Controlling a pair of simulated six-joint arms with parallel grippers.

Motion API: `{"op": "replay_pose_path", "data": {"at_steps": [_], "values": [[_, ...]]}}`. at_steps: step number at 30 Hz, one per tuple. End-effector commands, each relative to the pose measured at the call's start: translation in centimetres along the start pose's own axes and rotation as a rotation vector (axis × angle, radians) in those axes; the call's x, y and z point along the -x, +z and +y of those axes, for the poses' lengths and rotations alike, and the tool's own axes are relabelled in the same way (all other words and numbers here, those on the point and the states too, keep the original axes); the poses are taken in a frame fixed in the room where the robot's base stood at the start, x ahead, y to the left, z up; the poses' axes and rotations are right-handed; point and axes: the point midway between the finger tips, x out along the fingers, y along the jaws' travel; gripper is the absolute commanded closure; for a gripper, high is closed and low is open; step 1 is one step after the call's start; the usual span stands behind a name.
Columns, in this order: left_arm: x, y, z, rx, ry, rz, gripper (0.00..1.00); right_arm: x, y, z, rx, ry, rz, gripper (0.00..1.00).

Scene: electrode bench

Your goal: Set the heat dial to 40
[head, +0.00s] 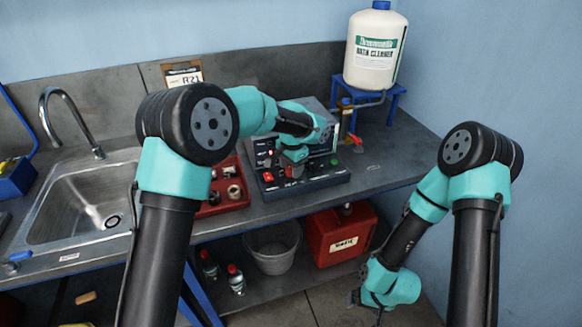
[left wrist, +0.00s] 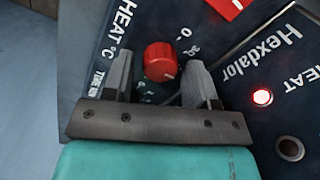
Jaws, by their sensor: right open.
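The red heat dial (left wrist: 160,62) is on the dark panel beside the "HEAT °C" lettering in the left wrist view. A small pale mark shows low on its face; I cannot read its setting. My left gripper (left wrist: 160,82) is open, with one finger on each side of the dial and a narrow gap at both sides. In the head view, my left gripper (head: 294,154) is over the heater's control panel (head: 315,181) and hides the dial. My right gripper (head: 364,303) hangs low at the right, open and away from the bench top.
A lit red lamp (left wrist: 263,97) and a dark round socket (left wrist: 290,148) are on the panel. A red tray (head: 222,207) of small parts is left of the heater. A white bottle (head: 375,50) stands on a blue stand behind right. The sink (head: 85,200) is at left.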

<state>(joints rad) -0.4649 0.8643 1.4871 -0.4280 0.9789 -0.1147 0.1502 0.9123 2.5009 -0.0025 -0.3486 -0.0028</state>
Motion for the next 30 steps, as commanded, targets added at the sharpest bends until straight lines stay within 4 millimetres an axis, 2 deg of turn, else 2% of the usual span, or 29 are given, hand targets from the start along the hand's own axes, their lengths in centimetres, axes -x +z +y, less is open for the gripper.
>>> {"op": "replay_pose_path", "data": {"at_steps": [9, 14, 20, 30], "values": [[0.0, 0.0, 0.0, 0.000, 0.001, -0.001, 0.41, 0.0, 0.0, 0.0, 0.000, 0.000, 0.000, 0.09], [0.7, 0.0, 0.0, 0.000, 0.001, -0.001, 0.41, 0.0, 0.0, 0.0, 0.000, 0.000, 0.000, 0.09], [3.5, -0.1, 0.0, -0.001, -0.001, 0.003, 0.41, 0.0, 0.0, 0.0, 0.000, 0.000, 0.000, 0.09], [9.9, -0.1, 0.0, -0.001, -0.001, 0.002, 0.41, 0.0, 0.0, 0.0, 0.000, 0.000, 0.000, 0.09]]}}
